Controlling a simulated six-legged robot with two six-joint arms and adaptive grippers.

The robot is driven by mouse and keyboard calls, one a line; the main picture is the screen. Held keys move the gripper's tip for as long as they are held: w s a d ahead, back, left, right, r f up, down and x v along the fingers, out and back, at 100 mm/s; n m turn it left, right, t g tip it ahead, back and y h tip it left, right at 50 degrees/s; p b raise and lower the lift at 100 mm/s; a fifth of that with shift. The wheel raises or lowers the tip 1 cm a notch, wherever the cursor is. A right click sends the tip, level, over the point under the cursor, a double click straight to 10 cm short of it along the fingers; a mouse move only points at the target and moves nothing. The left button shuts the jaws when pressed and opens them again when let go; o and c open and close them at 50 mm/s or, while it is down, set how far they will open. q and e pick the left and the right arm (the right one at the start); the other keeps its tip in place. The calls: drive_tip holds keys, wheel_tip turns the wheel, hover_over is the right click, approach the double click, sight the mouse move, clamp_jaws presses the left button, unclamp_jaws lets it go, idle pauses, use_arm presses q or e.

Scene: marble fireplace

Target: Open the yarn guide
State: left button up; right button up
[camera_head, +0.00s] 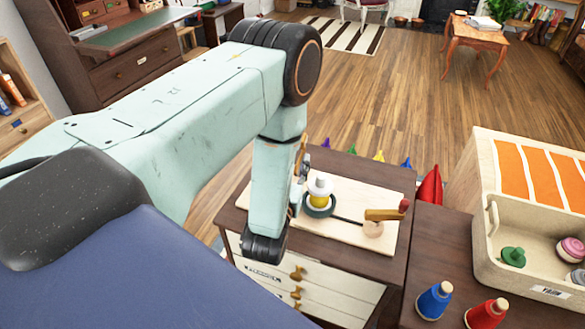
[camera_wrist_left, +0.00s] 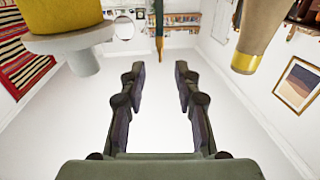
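A pale wooden board (camera_head: 345,236) lies on the small dresser. A yellow yarn spool (camera_head: 319,201) with a white top stands on it in a dark green ring. A dark strand or rod runs from the ring to a round wooden disc (camera_head: 373,229). A wooden bar (camera_head: 383,214) with a red knob is beside the disc. I cannot tell which part is the yarn guide. My left gripper (camera_wrist_left: 160,72) is open and empty; in the head view my forearm mostly hides it, left of the spool. The yellow spool (camera_wrist_left: 38,15) also shows in the left wrist view.
Blue (camera_head: 434,301) and red (camera_head: 487,314) spools stand on the right table, beside a cream bin (camera_head: 535,263) holding green and pink spools. A crate with orange stripes (camera_head: 530,170) is behind. Drawer knobs (camera_head: 297,272) protrude at the dresser front.

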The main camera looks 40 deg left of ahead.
use_arm(q)
drive_tip(key=shift+v, duration=1.1)
